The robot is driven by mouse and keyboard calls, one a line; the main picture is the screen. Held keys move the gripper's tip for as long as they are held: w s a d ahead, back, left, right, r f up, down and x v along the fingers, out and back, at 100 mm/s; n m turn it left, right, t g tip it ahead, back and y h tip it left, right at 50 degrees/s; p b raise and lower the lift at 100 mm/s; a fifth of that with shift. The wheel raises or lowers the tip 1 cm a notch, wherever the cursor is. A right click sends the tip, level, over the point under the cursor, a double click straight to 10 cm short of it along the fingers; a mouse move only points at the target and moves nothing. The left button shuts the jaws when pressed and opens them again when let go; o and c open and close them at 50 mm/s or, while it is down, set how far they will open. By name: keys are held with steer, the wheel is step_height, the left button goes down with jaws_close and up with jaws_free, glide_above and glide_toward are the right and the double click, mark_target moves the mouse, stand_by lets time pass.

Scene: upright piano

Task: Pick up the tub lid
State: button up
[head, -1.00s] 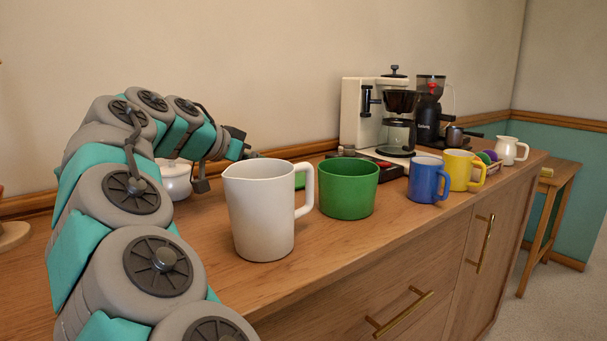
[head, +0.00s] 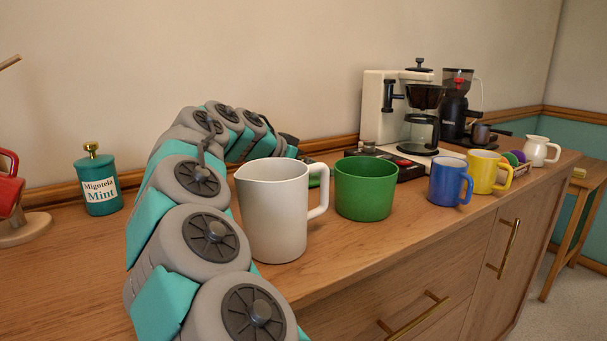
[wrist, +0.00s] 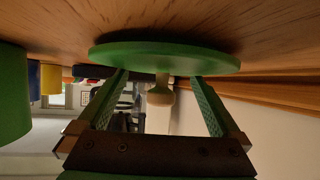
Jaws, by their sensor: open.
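The tub lid (wrist: 165,56) is a flat green disc with a pale wooden knob (wrist: 160,94), lying on the wooden counter in the wrist view, where the picture is upside down. My gripper (wrist: 158,80) is open, with one finger on each side of the knob and the tips close to the disc; I cannot tell whether they touch it. A gap shows between the knob and each finger. The green tub (head: 366,190) stands right of the pitcher and also shows at the wrist view's left edge (wrist: 12,95).
A teal tin (head: 100,182) stands at the left. A coffee maker (head: 380,110) and a black grinder (head: 453,108) stand at the back. Blue (head: 446,182) and yellow (head: 484,172) mugs line the right. Bare counter lies in front of the tin.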

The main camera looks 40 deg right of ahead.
steer(key=shift+c, duration=0.2)
jaws_close()
stand_by(0.6)
